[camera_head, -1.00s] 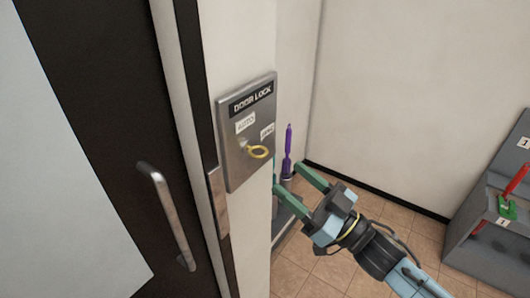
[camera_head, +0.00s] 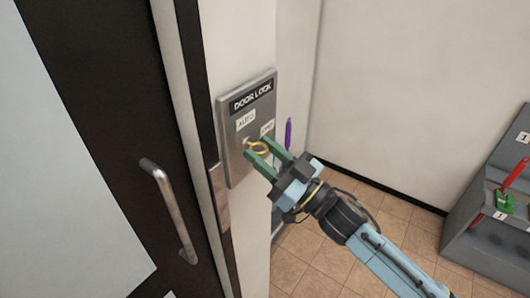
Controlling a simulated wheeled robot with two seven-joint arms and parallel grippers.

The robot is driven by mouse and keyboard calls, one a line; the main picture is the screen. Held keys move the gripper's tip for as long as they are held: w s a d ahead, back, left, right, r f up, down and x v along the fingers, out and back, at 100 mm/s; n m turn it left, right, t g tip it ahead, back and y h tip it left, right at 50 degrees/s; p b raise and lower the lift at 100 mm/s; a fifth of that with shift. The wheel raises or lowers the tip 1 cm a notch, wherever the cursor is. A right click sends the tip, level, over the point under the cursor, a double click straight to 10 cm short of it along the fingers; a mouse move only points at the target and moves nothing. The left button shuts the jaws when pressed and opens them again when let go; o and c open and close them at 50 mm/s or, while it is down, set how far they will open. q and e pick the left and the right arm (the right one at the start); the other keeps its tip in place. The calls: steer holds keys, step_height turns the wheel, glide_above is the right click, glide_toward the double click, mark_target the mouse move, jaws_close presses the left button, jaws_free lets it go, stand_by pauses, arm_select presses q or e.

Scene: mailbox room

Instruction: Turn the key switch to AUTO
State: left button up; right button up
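The key switch panel (camera_head: 237,160) is a grey metal plate on the wall, headed DOOR LOCK. An AUTO label (camera_head: 246,121) sits at its upper left, and a second label (camera_head: 267,128) to the right is partly covered. My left gripper is not in view.
A dark door (camera_head: 110,150) with a metal handle (camera_head: 171,212) stands left of the panel. A purple object (camera_head: 288,133) shows behind my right gripper. A grey stand (camera_head: 490,225) with red and green items is at the right. Tiled floor lies open between.

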steer(key=c, duration=0.4)
steer(key=shift+n, duration=0.5)
steer(key=n+g, duration=0.1)
steer(key=n, duration=0.1)
steer(key=n+g+y, duration=0.1)
steer(key=n+g, duration=0.1)
steer(key=n, duration=0.1)
steer(key=shift+w+d+y, duration=0.1)
steer(key=shift+y, duration=0.2)
steer(key=n+g, duration=0.1)
steer(key=n, duration=0.2)
steer(key=n+g+p, duration=0.1)
steer(key=n+g, duration=0.1)
steer(key=n, duration=0.1)
steer(key=shift+w+d+r, duration=0.1)
steer(key=shift+r, duration=0.05)
steer(key=n+g, duration=0.1)
steer(key=n, duration=0.2)
steer(key=n+g+p, duration=0.1)
steer(key=n, duration=0.1)
steer(key=shift+r+n, duration=0.15)
steer(key=shift+n, duration=0.25)
steer(key=shift+n+g+h+p, duration=0.3)
steer(key=shift+n+h+p, duration=0.35)
steer(key=shift+n, duration=0.5)
steer(key=shift+n+g+h+p, duration=0.4)
steer(key=shift+n+p, duration=0.3)
steer(key=shift+n, duration=0.45)
